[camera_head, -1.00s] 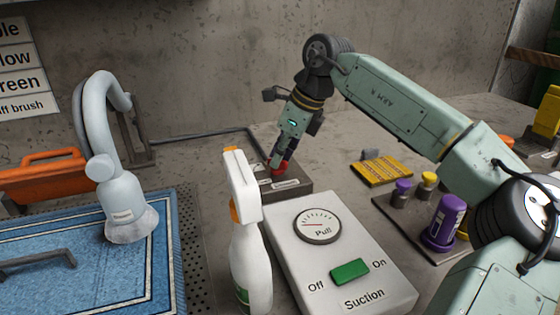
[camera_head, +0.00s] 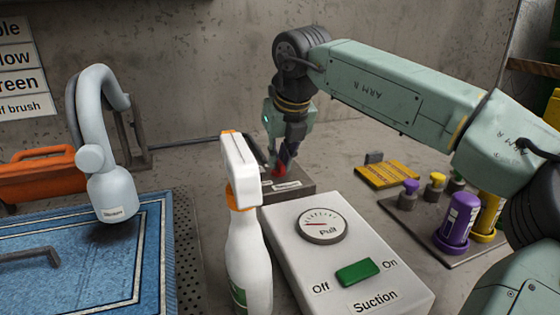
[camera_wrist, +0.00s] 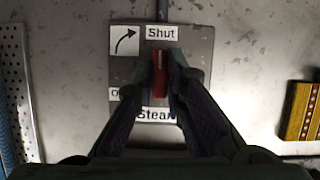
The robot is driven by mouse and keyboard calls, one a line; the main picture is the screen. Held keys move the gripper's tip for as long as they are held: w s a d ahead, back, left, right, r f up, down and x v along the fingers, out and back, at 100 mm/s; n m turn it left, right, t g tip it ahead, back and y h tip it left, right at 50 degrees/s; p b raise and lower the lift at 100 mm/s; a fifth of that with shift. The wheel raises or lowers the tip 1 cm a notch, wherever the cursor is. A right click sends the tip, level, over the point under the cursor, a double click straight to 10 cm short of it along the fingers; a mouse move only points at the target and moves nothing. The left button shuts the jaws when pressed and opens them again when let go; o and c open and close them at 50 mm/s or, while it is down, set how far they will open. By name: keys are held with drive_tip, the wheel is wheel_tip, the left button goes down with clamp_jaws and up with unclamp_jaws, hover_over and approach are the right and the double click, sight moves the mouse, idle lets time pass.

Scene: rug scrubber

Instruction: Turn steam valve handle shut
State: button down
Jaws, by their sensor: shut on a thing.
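The red steam valve handle (camera_wrist: 159,76) sits on a dark plate (camera_wrist: 124,72) in the wrist view. Its long side runs up the picture towards the "Shut" label (camera_wrist: 161,33). A curved arrow label (camera_wrist: 125,41) is at the upper left, and a "Steam" label (camera_wrist: 155,115) is below, partly hidden by my gripper. My gripper (camera_wrist: 160,72) is shut on the handle, one finger on each side. In the head view the gripper (camera_head: 282,165) reaches down over the red handle (camera_head: 279,173), which is mostly hidden, on its dark box (camera_head: 300,186).
A white spray bottle (camera_head: 248,240) stands in front, left of the suction box (camera_head: 345,250) with gauge and green switch. A grey hose nozzle (camera_head: 112,195) rests over a blue rug (camera_head: 80,270). Yellow brush (camera_head: 388,175) and purple bottle (camera_head: 458,222) are at right.

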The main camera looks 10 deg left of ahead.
drive_tip(key=shift+f+m, duration=0.15)
drive_tip(key=shift+m, duration=0.15)
idle(0.4)
drive_tip(key=c, duration=1.6)
unclamp_jaws()
drive_tip(key=shift+c, duration=0.2)
drive_tip(key=v, duration=1.2)
drive_tip(key=shift+a+r, duration=0.1)
drive_tip(key=shift+r, duration=0.15)
